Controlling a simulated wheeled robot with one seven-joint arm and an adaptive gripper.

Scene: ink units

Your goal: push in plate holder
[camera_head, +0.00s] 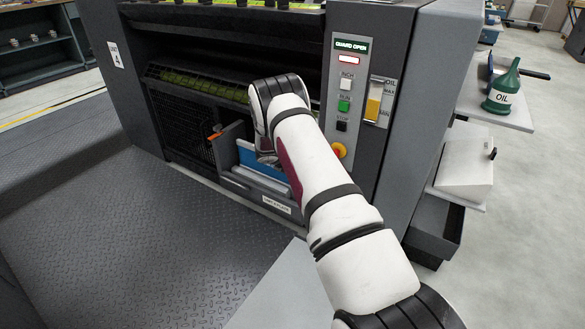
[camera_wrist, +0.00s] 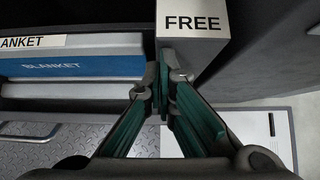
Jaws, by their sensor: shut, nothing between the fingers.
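A grey holder (camera_head: 228,137) with a blue panel (camera_head: 262,165) stands out from the lower front of the dark press, left of my arm. In the wrist view the blue panel (camera_wrist: 75,66) reads "BLANKET". I cannot tell for sure which part is the plate holder. A grey block (camera_wrist: 190,48) with a "FREE" label is at the top middle of the wrist view. My gripper (camera_wrist: 164,78) is shut and empty, its fingertips at or close to the near face of this block; contact is unclear. In the head view my arm hides the fingers.
The control panel (camera_head: 348,95) with "GUARD OPEN" and several buttons is right of my wrist. A green oil bottle (camera_head: 503,88) stands on a shelf at the right. Ribbed metal floor (camera_head: 130,240) is clear at the left.

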